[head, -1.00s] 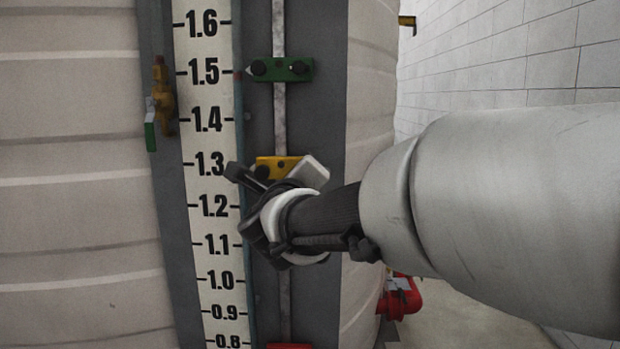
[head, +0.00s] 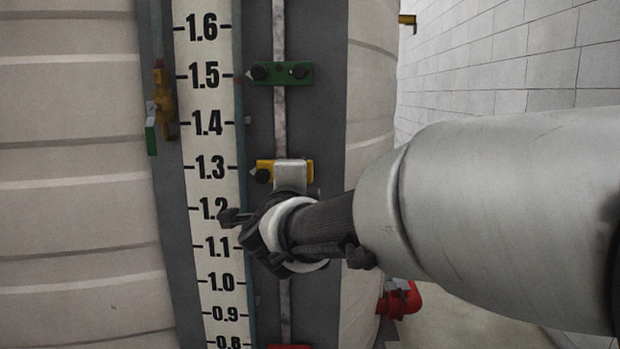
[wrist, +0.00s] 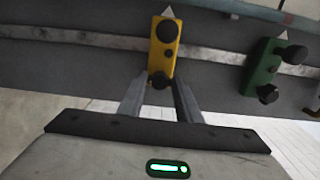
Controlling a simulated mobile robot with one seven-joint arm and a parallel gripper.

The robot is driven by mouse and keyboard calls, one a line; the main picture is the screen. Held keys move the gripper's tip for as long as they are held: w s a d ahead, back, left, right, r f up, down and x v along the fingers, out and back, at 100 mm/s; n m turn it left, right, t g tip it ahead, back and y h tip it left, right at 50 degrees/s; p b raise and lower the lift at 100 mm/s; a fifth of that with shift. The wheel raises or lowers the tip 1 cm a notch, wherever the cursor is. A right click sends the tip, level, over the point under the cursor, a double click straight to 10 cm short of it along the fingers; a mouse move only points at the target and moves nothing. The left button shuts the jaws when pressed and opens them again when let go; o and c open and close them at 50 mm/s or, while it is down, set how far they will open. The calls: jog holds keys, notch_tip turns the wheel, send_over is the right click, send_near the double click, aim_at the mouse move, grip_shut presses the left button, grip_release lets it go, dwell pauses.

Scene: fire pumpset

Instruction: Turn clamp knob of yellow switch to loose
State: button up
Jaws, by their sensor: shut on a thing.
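The yellow switch (head: 266,165) sits on a vertical rail beside the 1.3 mark. In the head view its left black knob (head: 262,176) shows, and its right part is mostly hidden behind a finger of my gripper (head: 290,172). The wrist view shows the yellow switch (wrist: 164,55) with one knob (wrist: 168,31) at its far end, clear of the fingers. The clamp knob (wrist: 160,79) at its near end lies between the fingertips of my gripper (wrist: 159,84), which is shut on it.
A green switch (head: 281,74) with two black knobs sits higher on the same rail, near 1.5. A red piece (head: 289,346) shows low on the rail. The numbered scale (head: 209,145) stands left of the rail. A valve with a green handle (head: 151,136) is farther left.

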jog(key=shift+r, duration=0.1)
dwell(0.3)
jog(key=o, duration=1)
jog(key=shift+o, duration=0.2)
